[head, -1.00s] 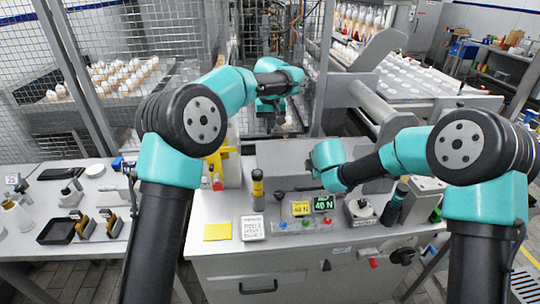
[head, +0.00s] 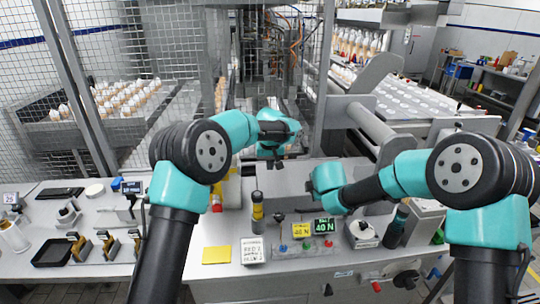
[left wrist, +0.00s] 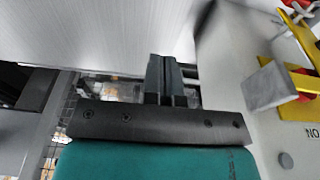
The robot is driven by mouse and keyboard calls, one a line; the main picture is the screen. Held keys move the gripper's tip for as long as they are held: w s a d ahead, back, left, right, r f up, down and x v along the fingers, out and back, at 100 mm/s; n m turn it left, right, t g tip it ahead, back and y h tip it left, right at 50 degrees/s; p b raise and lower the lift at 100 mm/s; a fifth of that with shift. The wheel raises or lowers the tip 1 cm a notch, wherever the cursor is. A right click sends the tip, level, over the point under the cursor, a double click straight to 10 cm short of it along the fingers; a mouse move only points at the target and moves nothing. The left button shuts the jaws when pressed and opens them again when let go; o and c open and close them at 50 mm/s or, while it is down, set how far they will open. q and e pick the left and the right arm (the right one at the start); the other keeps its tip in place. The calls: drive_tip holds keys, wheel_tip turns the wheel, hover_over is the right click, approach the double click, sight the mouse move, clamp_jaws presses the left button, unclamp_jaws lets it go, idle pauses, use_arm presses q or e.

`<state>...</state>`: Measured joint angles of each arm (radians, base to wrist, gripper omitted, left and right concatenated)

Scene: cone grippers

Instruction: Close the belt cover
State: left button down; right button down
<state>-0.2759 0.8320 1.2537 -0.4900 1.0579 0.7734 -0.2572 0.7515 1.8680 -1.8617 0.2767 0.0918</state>
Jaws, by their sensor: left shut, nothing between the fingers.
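My left gripper (head: 279,162) hangs over the flat grey plate (head: 320,172) behind the control panel. In the left wrist view its dark fingers (left wrist: 166,70) are together with nothing between them. They point toward the lower edge of a large brushed metal panel (left wrist: 110,28); I cannot tell whether they touch it. I cannot tell for sure which panel is the belt cover. My right gripper (head: 312,186) is low, to the right of the left one, over the bench; its fingers are mostly hidden and I cannot tell their state.
A control panel (head: 300,249) with buttons and displays lies in front. A black and yellow cylinder (head: 257,211) stands left of it. A yellow bracket (left wrist: 300,32) and a grey block (left wrist: 268,87) are at right in the left wrist view. Wire mesh fencing (head: 130,50) stands behind.

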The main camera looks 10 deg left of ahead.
use_arm(q)
drive_tip(key=shift+s+d+f, duration=0.1)
drive_tip(key=shift+s+f, duration=0.05)
drive_tip(key=shift+f, duration=0.65)
drive_tip(key=shift+s+f, duration=0.2)
drive_tip(key=shift+f, duration=0.6)
drive_tip(key=shift+s+d+f, duration=0.1)
drive_tip(key=shift+s+f, duration=0.05)
drive_tip(key=shift+f, duration=0.65)
drive_tip(key=shift+s+f, duration=0.25)
drive_tip(key=shift+f, duration=0.5)
use_arm(e)
drive_tip(key=c, duration=1.8)
unclamp_jaws()
drive_tip(key=o, duration=0.7)
